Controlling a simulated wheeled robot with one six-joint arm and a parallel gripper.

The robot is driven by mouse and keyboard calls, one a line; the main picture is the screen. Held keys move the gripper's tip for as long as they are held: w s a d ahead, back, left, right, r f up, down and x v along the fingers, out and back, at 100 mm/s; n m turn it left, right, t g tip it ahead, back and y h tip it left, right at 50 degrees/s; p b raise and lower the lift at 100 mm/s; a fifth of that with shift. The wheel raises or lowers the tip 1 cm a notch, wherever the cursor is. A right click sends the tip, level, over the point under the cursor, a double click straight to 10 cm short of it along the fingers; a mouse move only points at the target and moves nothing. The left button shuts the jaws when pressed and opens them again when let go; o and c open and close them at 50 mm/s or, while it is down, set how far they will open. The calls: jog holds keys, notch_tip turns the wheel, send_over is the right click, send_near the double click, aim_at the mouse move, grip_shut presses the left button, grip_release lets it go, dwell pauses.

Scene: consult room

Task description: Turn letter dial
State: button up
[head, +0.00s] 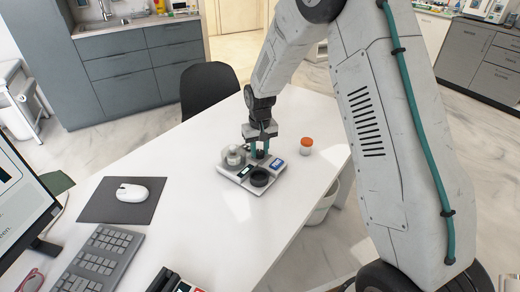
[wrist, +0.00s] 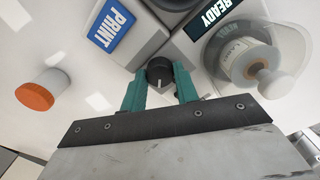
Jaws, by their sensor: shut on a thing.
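The letter dial (wrist: 159,70) is a small black knob with a white pointer mark, on the grey labelling device (head: 240,178) on the white desk. My gripper (wrist: 160,88) has its two teal fingers shut on the dial, one on each side. In the head view my gripper (head: 260,151) reaches down to the device from above, and the dial is mostly hidden by the fingers. A blue PRINT button (wrist: 111,25) and a black READY display (wrist: 212,12) sit beside the dial in the wrist view.
A white jar with an orange lid (head: 306,146) stands right of the device. A clear-covered round part (wrist: 250,62) is close to one finger. A mouse (head: 132,193) on a dark mat and a keyboard (head: 100,258) lie at the left.

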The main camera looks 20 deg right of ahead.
jog(key=n, duration=0.4)
jog(key=shift+n, duration=0.3)
jog(key=n, duration=0.5)
jog(key=shift+n, duration=0.3)
jog(key=n, duration=0.9)
jog(key=shift+n, duration=0.3)
